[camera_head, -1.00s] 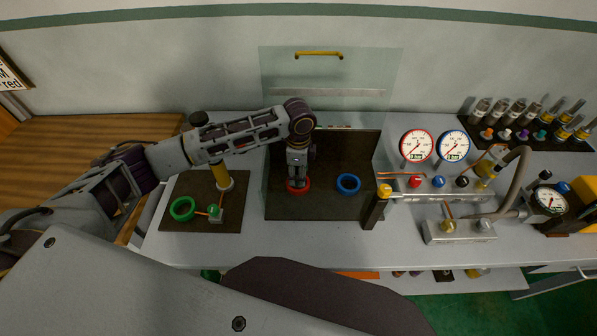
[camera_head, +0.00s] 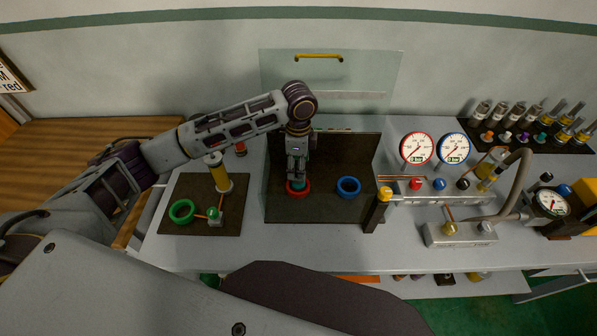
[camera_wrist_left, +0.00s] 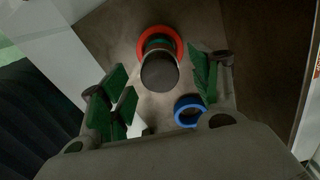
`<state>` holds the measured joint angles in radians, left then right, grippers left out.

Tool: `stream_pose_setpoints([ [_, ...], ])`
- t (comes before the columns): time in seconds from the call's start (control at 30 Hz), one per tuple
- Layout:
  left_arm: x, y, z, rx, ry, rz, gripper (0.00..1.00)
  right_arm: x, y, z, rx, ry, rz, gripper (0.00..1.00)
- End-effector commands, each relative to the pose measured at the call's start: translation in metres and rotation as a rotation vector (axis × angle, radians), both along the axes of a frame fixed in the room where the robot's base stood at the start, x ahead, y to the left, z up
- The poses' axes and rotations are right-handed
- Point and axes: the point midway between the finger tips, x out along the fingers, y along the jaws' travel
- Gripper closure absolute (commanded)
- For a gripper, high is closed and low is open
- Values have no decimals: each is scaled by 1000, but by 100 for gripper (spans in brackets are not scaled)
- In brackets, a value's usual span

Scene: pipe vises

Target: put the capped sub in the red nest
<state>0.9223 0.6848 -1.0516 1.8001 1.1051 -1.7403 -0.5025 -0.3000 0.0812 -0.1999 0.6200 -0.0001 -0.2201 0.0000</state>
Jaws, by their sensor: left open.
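The red nest (camera_head: 298,193) is a red ring on the dark board inside the clear-walled bay. It also shows in the left wrist view (camera_wrist_left: 146,37). The capped sub (camera_wrist_left: 159,72), a short dark cylinder with a rounded grey-brown top, stands in the red ring, seen from above. My left gripper (camera_head: 297,181) points down just over the red nest. In the left wrist view its green-padded fingers (camera_wrist_left: 160,95) are apart on either side of the sub, with visible space around it. In the head view the gripper hides the sub. My right gripper is out of view.
A blue ring (camera_head: 348,187) lies right of the red nest. A green ring (camera_head: 182,211) and a small green-topped fitting (camera_head: 214,213) are on a left board. A clear panel (camera_head: 330,75) with a yellow handle stands behind. Gauges (camera_head: 416,146) and a manifold (camera_head: 440,190) are at right.

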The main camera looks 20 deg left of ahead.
Motion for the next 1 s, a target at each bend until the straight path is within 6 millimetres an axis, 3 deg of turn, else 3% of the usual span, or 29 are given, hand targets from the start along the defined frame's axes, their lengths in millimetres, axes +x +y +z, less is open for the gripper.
stream_pose_setpoints([
  [0.2, 1, -1, 33, -2, -2, 0, 38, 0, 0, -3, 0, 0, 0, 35],
  [0.5, 0, -1, 65, -2, 0, 0, 38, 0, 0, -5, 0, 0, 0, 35],
  [1.0, 0, -1, 70, -1, 1, 0, 38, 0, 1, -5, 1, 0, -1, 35],
])
